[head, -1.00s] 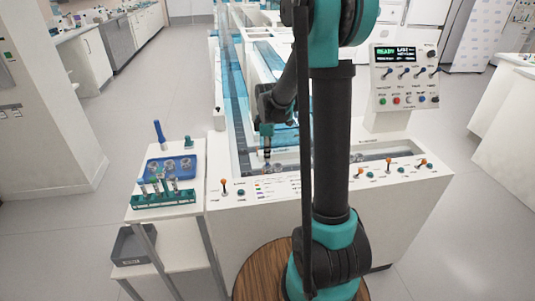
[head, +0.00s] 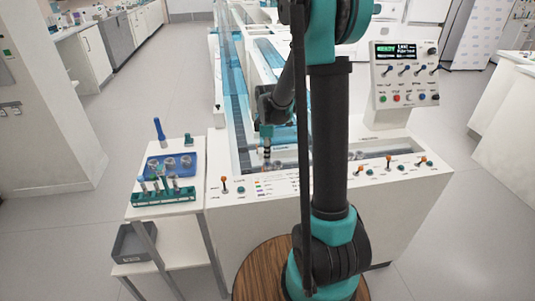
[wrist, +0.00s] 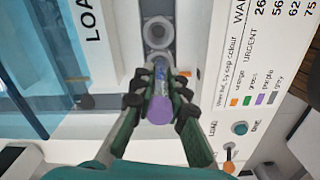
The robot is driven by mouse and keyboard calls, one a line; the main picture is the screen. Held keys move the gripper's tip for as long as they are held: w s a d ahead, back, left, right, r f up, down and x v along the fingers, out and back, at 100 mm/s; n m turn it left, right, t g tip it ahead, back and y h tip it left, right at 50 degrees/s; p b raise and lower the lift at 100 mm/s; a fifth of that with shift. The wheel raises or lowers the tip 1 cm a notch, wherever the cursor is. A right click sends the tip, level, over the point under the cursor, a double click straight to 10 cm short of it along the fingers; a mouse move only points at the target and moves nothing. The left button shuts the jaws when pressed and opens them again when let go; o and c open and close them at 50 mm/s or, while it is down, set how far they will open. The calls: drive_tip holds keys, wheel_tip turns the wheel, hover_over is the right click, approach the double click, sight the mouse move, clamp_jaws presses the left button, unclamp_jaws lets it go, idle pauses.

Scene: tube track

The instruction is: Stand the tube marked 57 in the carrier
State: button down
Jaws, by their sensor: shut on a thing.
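My gripper (wrist: 158,100) is shut on a tube with a purple cap (wrist: 160,108) in the wrist view. The cap faces the camera and the tube's far end points at a grey round carrier (wrist: 158,59) in the track channel. I cannot tell whether the tube's end is above the carrier or inside it. The number on the tube is not readable. A second ring-shaped carrier (wrist: 158,31) lies just beyond, and its centre looks empty. In the head view my gripper (head: 266,151) is low over the near left part of the track.
A side table at left bears a teal rack (head: 163,197) with several tubes and a blue tray (head: 170,165) with round carriers. A grey bin (head: 133,243) is below. Levers (head: 224,185) line the front panel, and a console (head: 405,72) stands at the right.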

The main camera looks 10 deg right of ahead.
drive_tip(key=shift+f, duration=0.35)
drive_tip(key=c, duration=1.4)
unclamp_jaws()
drive_tip(key=shift+c, duration=0.2)
wheel_tip(320, 180, up, 12)
